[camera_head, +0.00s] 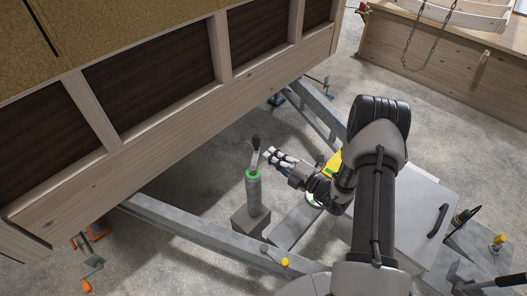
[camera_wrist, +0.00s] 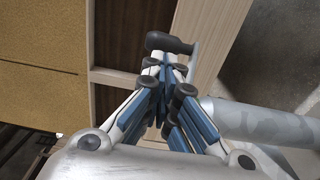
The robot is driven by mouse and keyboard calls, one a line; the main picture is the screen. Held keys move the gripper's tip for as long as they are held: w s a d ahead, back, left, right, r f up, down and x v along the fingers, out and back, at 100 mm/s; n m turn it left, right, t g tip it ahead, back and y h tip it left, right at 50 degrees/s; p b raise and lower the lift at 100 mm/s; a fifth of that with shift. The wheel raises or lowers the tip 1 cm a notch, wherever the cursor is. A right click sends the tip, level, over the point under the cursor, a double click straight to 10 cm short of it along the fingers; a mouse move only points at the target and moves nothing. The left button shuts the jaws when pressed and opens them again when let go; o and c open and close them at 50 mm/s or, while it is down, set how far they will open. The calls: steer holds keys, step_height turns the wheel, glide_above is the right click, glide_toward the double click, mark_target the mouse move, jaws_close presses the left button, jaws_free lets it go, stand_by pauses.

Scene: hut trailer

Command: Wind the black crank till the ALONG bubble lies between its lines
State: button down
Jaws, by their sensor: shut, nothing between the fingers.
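The crank's black handle (camera_head: 256,141) stands upright on a grey arm above a jack post (camera_head: 253,196) with a green ring. My gripper (camera_head: 268,154) is just right of the crank, fingers pointing at it. In the wrist view the black handle (camera_wrist: 170,43) lies just beyond the fingertips of my gripper (camera_wrist: 168,68), with the grey crank arm beside it. The fingers are drawn together with nothing between them. I cannot tell whether they touch the crank. A yellow piece (camera_head: 333,164) shows partly behind my arm; no ALONG bubble or lines can be read.
The timber-framed hut wall (camera_head: 150,112) overhangs at left, close to the crank. A grey trailer beam (camera_head: 205,235) runs below. A yellow-tipped lever (camera_head: 284,262) sits on the frame in front. A wooden bench (camera_head: 430,60) stands at back right. Concrete floor lies open between.

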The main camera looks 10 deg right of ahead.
mark_target(255, 144)
steer(key=shift+b+x, duration=0.3)
steer(key=shift+x, duration=1.75)
steer(key=n+g+y, duration=0.1)
steer(key=w+a+n+g+y+b, duration=0.1)
steer(key=shift+w+a+g+y, duration=0.1)
steer(key=shift+a+g+y, duration=0.1)
steer(key=shift+g+y, duration=0.15)
steer(key=p+v, duration=0.2)
steer(key=v, duration=1.2)
steer(key=shift+w+d+f, duration=0.1)
steer(key=shift+w+d, duration=0.05)
